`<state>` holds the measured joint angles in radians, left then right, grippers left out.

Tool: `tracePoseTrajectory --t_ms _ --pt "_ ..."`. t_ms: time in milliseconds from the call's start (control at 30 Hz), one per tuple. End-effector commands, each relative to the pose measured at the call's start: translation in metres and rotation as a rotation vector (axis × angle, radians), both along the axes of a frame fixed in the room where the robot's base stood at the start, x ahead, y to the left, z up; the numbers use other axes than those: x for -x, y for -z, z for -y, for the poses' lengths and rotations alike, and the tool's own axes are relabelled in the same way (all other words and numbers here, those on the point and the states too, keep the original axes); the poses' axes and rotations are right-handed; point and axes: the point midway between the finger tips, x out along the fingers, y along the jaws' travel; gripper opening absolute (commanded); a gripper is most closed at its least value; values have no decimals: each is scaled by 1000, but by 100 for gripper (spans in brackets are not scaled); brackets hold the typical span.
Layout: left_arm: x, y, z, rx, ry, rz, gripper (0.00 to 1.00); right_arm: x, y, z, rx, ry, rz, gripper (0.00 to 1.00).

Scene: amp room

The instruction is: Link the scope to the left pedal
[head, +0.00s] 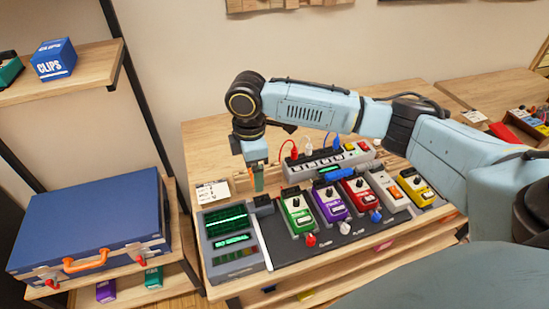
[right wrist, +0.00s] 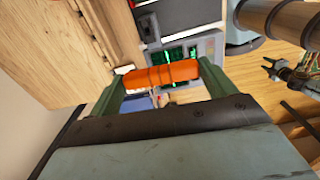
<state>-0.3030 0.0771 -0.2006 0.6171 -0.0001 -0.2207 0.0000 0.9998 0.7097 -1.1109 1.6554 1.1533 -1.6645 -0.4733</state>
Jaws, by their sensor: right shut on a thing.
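The scope (head: 230,240), a grey box with green-lit screens, stands at the table's left front; it also shows beyond my gripper in the right wrist view (right wrist: 208,45). The green pedal (head: 298,212) is leftmost in a row right of it, with purple (head: 332,202), red (head: 361,196), pale grey (head: 388,192) and yellow (head: 415,187) pedals. My right gripper (head: 258,180) hangs above the table behind the scope. In the right wrist view its green fingers (right wrist: 160,82) are shut on an orange banded cylinder (right wrist: 162,76).
A power strip (head: 330,160) with red, white and blue plugs lies behind the pedals. A white card (head: 212,191) lies behind the scope. A blue case (head: 90,215) with an orange handle is at left. My right arm spans above the pedals.

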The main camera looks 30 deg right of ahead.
Motion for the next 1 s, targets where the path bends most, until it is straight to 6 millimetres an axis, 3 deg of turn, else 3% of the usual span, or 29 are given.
tracePoseTrajectory --t_ms 700,1000 --pt "-5 -59 -2 -2 0 9 40 -10 30 51 -3 -1336 -3 60" --pt "-5 -66 -2 -2 0 9 40 -8 39 63 -2 -1592 -1 60"
